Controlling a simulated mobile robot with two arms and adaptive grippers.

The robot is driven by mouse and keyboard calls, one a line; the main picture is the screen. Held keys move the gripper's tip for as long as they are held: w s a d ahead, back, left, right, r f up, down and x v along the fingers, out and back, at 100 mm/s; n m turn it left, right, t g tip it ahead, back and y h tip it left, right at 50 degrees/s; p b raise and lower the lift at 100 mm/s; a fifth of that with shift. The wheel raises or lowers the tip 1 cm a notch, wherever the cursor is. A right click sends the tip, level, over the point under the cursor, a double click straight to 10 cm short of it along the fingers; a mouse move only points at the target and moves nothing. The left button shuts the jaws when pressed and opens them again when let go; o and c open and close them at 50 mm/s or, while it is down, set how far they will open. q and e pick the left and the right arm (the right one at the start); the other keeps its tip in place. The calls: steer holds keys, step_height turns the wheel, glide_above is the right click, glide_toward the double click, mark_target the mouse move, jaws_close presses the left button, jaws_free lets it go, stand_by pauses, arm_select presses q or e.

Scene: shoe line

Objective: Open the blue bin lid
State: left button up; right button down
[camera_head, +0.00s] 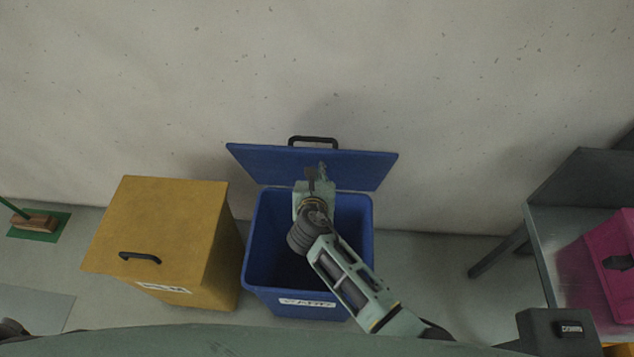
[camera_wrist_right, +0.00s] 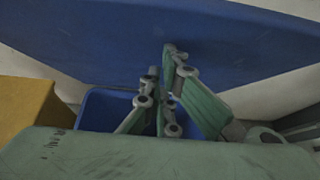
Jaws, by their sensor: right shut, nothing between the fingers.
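The blue bin (camera_head: 258,262) stands on the floor below my head camera, with a white label on its front. Its blue lid (camera_head: 262,163) is raised and tilted back toward the wall, and a black handle (camera_head: 313,141) shows at its top edge. The bin's mouth is open and its inside looks dark. My right gripper (camera_head: 322,170) is shut and empty, in front of the lid's inner face and above the bin's back rim. In the right wrist view the lid (camera_wrist_right: 90,40) fills the top behind the fingers (camera_wrist_right: 168,75). I cannot tell whether the fingertips touch it. My left gripper is not in view.
A closed yellow bin (camera_head: 165,215) with a black handle stands left of the blue one. A grey table (camera_head: 545,240) with a pink box (camera_head: 600,262) is at the right. A brush (camera_head: 38,221) lies far left. The wall (camera_head: 300,70) is close behind.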

steer(key=v, duration=1.2)
steer(key=shift+d+f, duration=0.1)
